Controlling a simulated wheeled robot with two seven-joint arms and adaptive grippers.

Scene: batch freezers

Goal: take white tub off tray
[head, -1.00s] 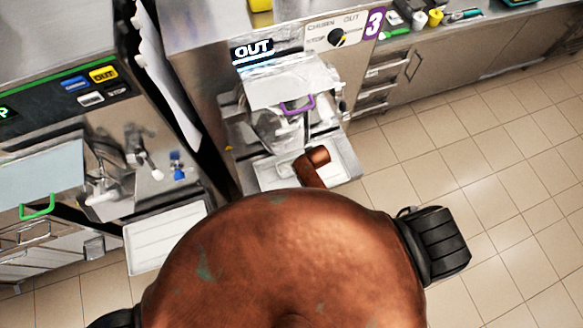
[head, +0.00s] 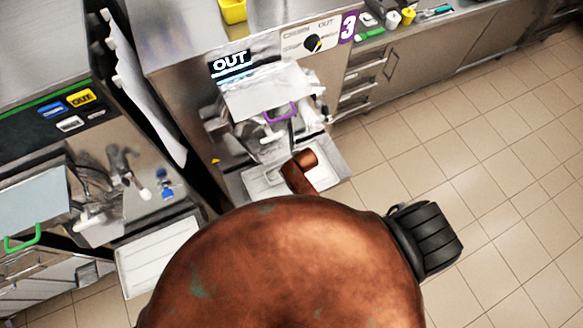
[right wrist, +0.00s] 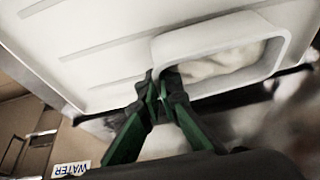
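In the right wrist view the white tub (right wrist: 215,42) is a rounded rectangular container with a thick rim and pale, creamy contents. It shows against the white ridged tray (right wrist: 100,48); I cannot tell whether it touches it. My right gripper (right wrist: 162,86) has green fingers with dark tips. The tips come together at the tub's near left corner and appear closed on its wall. In the head view my own copper-coloured body hides much of the foreground, and neither gripper shows. My left gripper is out of view.
In the head view, freezer 3 (head: 180,100) has an OUT display, a purple-handled spout cover (head: 280,113) and a tray (head: 262,180) below. Another freezer (head: 60,130) stands left, with a white ridged tray (head: 155,252) in front. Open tiled floor (head: 500,190) lies right.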

